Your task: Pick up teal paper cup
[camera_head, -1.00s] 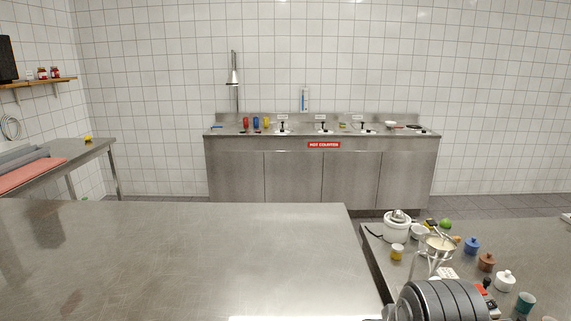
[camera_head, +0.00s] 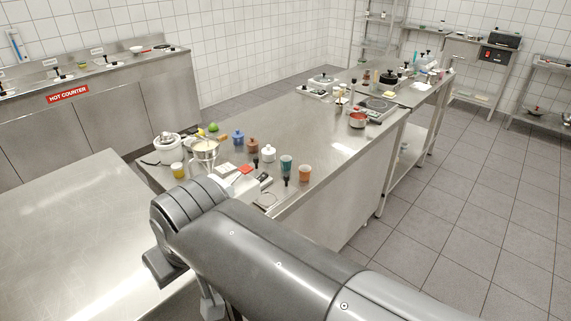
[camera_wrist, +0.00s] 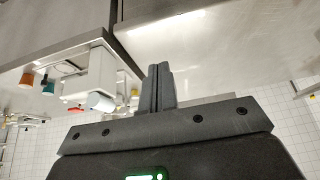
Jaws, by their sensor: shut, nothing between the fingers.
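The teal paper cup (camera_head: 286,163) stands upright on the steel counter in the head view, just left of an orange cup (camera_head: 305,173). In the wrist view, the teal cup (camera_wrist: 48,88) is small at the far left, beside the orange cup (camera_wrist: 27,79); this picture looks upside down. My gripper (camera_wrist: 160,85) shows at the bottom centre of the wrist view, its two fingers together and empty. It is well apart from the cup. In the head view my arm crosses the foreground, left of and in front of the cup.
A small scale (camera_head: 265,200) lies near the front edge. A bare steel table (camera_head: 70,240) is at left.

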